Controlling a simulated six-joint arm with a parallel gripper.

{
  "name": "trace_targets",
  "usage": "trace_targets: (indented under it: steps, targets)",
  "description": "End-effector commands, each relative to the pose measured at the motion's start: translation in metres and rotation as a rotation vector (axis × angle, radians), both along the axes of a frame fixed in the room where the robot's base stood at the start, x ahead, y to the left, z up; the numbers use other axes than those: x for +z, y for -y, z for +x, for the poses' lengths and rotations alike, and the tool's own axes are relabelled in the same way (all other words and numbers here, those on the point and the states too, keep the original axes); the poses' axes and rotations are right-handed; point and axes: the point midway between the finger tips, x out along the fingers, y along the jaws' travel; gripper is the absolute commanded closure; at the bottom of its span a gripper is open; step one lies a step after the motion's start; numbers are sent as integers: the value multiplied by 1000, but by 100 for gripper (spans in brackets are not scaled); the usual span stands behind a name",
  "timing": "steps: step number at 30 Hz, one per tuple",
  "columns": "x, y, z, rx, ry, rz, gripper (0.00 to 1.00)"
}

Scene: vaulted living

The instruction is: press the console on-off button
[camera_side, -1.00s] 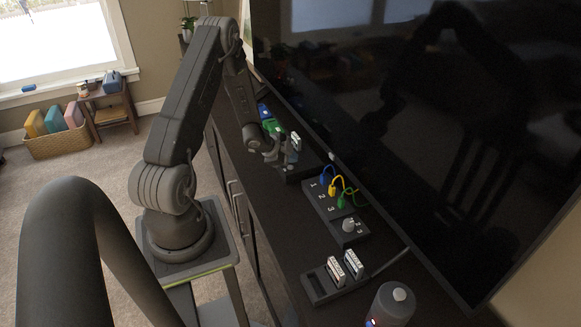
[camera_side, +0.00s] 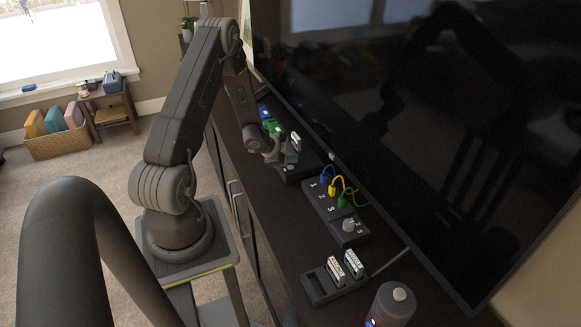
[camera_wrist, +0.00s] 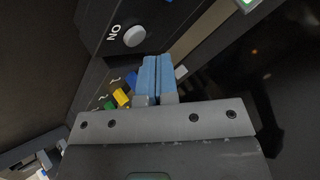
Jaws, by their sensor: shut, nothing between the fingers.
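The console is a dark box (camera_wrist: 118,12) at the top of the wrist view. It carries a round grey button (camera_wrist: 134,36) beside the white letters "ON". My gripper (camera_wrist: 157,58) is shut and empty, its two blue-grey fingers side by side. In the wrist view the fingertips appear just below and right of the button; I cannot tell the gap or any contact. In the side view my gripper (camera_side: 289,156) is over the console (camera_side: 302,174), with a white cartridge (camera_side: 296,141) behind it. The fingers partly hide the console there.
A port box (camera_side: 318,205) with blue, yellow and green plugs stands nearby. Beyond are a knob box (camera_side: 349,231), a cartridge holder (camera_side: 318,287) and a grey canister (camera_side: 392,305). A large screen (camera_side: 430,120) rises along the cabinet's right side. Green and blue items (camera_side: 270,124) sit farther back.

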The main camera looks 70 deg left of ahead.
Motion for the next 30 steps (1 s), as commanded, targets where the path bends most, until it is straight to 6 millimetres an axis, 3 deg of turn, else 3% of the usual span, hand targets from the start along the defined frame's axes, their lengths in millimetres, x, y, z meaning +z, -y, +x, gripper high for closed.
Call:
trace_targets:
  steps: [30]
  targets:
    - [-12,0,0,1,0,-1,100]
